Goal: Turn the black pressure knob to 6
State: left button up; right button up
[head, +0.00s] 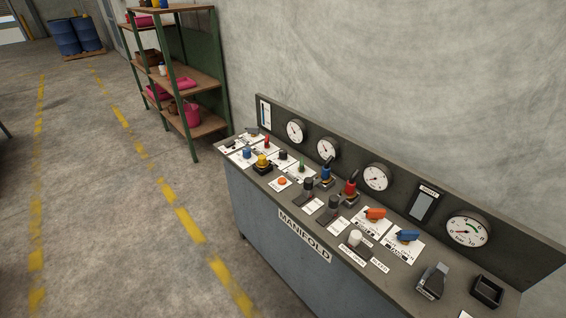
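The grey manifold console (300,255) stands against the wall, with many controls on its top. A small black knob (283,155) sits on a white dial card, between a red knob (267,142) and a green knob (301,166). Two taller dark grey or black knobs (308,184) (333,203) stand nearer the middle. The labels and numbers are too small to read, so I cannot tell which knob is marked pressure or where its pointer stands. Neither gripper shows in the head view.
Blue and red levers (350,188), an orange handle (375,213), a blue handle (407,235) and a white knob (355,237) crowd the panel. Round gauges (376,177) line the backboard. A green shelf rack (190,80) stands left. Floor in front is clear.

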aim_at(282, 152)
jog(key=i+j+z, duration=0.25)
jog(key=i+j, duration=0.25)
jog(key=j, duration=0.25)
jog(key=i+j+z, duration=0.15)
jog(key=j, duration=0.25)
jog(key=i, duration=0.1)
